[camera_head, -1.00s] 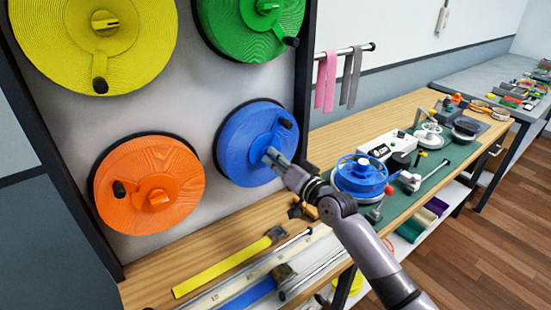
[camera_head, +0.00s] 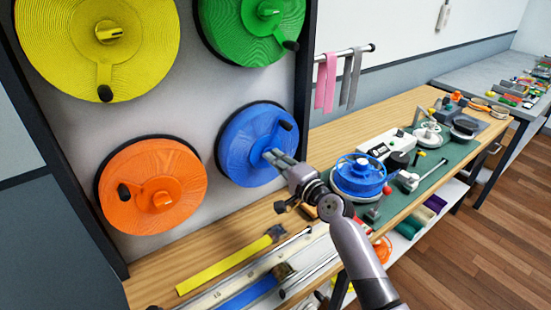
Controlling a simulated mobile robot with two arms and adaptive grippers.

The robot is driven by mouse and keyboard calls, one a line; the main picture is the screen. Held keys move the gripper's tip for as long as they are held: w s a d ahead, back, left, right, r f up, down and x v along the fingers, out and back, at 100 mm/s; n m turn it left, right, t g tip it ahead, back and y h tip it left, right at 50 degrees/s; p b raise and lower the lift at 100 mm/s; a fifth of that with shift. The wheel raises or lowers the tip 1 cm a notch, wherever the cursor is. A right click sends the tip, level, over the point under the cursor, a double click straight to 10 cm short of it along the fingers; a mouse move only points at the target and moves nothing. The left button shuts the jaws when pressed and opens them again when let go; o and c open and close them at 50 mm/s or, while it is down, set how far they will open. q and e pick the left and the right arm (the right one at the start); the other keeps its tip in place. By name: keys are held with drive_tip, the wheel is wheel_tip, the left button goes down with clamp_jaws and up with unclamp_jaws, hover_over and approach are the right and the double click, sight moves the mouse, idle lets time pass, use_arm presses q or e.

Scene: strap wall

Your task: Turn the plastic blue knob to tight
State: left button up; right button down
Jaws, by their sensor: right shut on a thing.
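The blue reel (camera_head: 238,165) is at the lower right of the wall panel, with a blue crank arm and a black handle (camera_head: 286,124) at its upper right. The blue knob (camera_head: 268,152) is at the middle of the reel and is mostly hidden by the fingers. My right gripper (camera_head: 273,157) comes in from the lower right and is shut on the knob. My left gripper is not in view.
Orange (camera_head: 135,168), yellow (camera_head: 60,60) and green (camera_head: 238,25) reels share the panel. A small blue spool (camera_head: 360,176) stands on the bench to the right, near my right arm. A yellow strap (camera_head: 225,265) and a metal ruler lie below. Pink and grey straps hang from a rail (camera_head: 345,50).

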drive_tip(key=shift+m, duration=0.4)
drive_tip(key=c, duration=1.7)
unclamp_jaws()
drive_tip(key=v, duration=1.2)
drive_tip(key=shift+f, duration=0.1)
